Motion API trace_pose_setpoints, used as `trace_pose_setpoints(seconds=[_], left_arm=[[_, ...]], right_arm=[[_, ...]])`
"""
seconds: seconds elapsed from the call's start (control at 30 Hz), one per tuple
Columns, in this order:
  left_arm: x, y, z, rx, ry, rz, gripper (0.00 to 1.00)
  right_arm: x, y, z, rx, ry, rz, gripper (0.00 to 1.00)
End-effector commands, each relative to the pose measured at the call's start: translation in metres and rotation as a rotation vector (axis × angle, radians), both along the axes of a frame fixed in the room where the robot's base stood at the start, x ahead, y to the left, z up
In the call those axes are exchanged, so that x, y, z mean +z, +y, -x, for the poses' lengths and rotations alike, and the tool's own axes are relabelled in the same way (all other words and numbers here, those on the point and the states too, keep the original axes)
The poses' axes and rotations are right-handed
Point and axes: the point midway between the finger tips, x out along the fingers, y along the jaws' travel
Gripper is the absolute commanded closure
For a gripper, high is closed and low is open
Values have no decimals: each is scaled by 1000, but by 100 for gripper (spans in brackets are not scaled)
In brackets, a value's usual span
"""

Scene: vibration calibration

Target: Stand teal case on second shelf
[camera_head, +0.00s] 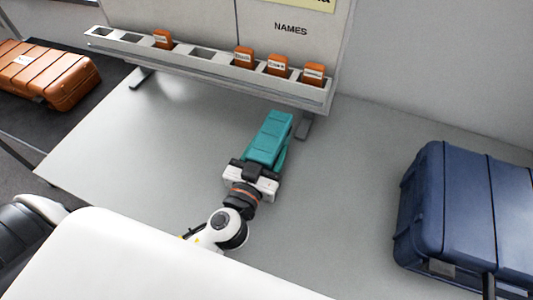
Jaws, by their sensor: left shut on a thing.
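The teal case (271,135) is in the middle of the head view, long side pointing away from me, above or on the grey table; I cannot tell whether it touches the surface. My left gripper (256,172) is shut on its near end. The gripper hides that end of the case. No second shelf can be made out in this view. My right gripper is not in view.
A rack (215,68) with several slots stands behind the case, some holding orange labelled pieces. A blue suitcase (465,220) is at the right, an orange suitcase (45,75) at the far left. The grey tabletop (340,200) is clear right of my arm.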

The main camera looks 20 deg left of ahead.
Motion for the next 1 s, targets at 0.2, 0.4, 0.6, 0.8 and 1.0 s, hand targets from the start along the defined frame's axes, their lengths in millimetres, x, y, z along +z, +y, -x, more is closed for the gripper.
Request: trace_pose_setpoints(seconds=[0.2, 0.4, 0.6, 0.8, 1.0], left_arm=[[-20, 0, 0, -1, -2, -1, 80], [-19, 0, 0, -1, -3, 1, 80], [-23, 0, 1, -1, 0, 0, 35], [-23, 0, 1, -1, 1, 0, 21], [-21, 0, 1, -1, 1, 0, 21]], right_arm=[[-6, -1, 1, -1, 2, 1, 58], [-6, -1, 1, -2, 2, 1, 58], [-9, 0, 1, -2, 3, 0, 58], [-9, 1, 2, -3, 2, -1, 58], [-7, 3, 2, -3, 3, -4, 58]])
